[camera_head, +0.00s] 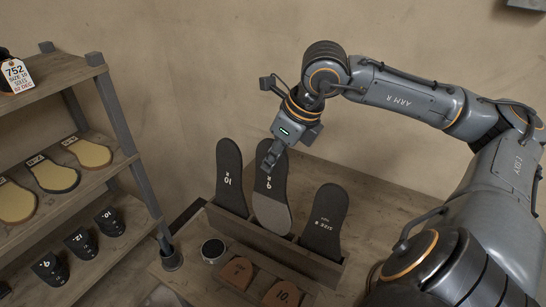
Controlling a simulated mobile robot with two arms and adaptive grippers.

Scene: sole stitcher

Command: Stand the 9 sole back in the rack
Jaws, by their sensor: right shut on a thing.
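The dark sole marked 9 (271,190) is upright in the middle, its lower part paler grey. My right gripper (268,160) is shut on its upper part from above. The wooden rack (320,267) stands on the bench below. The 9 sole is between the sole marked 10 (229,180) on the left and the sole marked size 8 (324,220) on the right, both standing in the rack. The 9 sole's rounded lower end shows at the rack's front board; I cannot tell whether it rests in the slot. My left gripper is not in view.
Brown pieces (281,292) lie on the bench in front of the rack, beside a small round tin (213,250) and a dark cup (171,258). A shelf unit (112,115) with pale soles and dark numbered pieces stands at left. The bench behind the rack looks clear.

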